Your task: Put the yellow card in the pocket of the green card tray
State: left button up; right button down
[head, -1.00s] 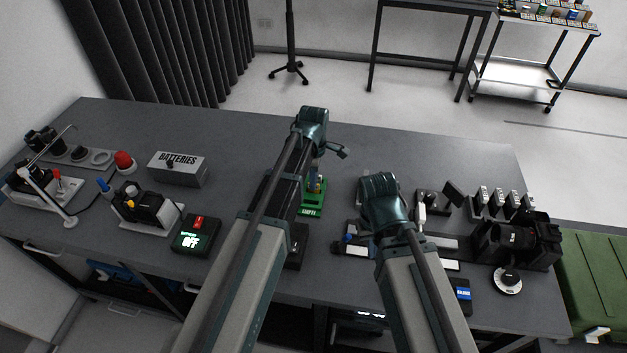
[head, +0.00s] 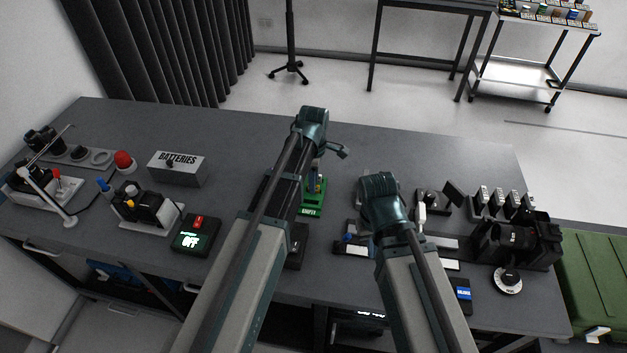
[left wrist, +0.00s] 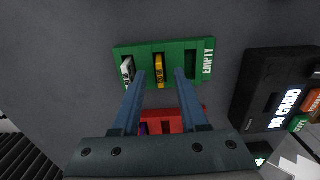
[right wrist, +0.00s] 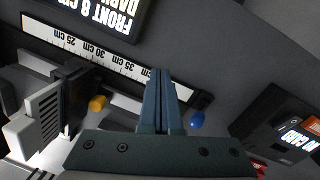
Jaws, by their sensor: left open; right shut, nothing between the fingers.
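The green card tray (left wrist: 204,45) lies on the dark table under my left gripper. It also shows in the head view (head: 312,199), partly behind my left arm. In the left wrist view, the yellow card (left wrist: 159,66) stands in the tray's middle slot. A white card (left wrist: 127,68) stands in the slot at the left. The right slot, beside the word EMPTY, looks dark and empty. My left gripper (left wrist: 160,74) is open, with its fingers on either side of the yellow card; I cannot tell whether they touch it. My right gripper (right wrist: 160,72) is shut and empty.
A red tray (left wrist: 176,125) lies close to the green one, partly behind my left fingers. A black device reading NO CARD (left wrist: 265,108) stands to its right. A ruler strip (right wrist: 90,52) and a blue knob (right wrist: 197,119) are near my right gripper. The table's back is clear.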

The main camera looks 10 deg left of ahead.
pick_arm(q)
notch_tip(320, 180, up, 13)
jog(key=p, duration=1.2)
jog(key=shift+r+p, duration=0.15)
jog(key=shift+p, duration=0.25)
pick_arm(e)
notch_tip(320, 180, up, 13)
jog(key=shift+r, duration=0.15)
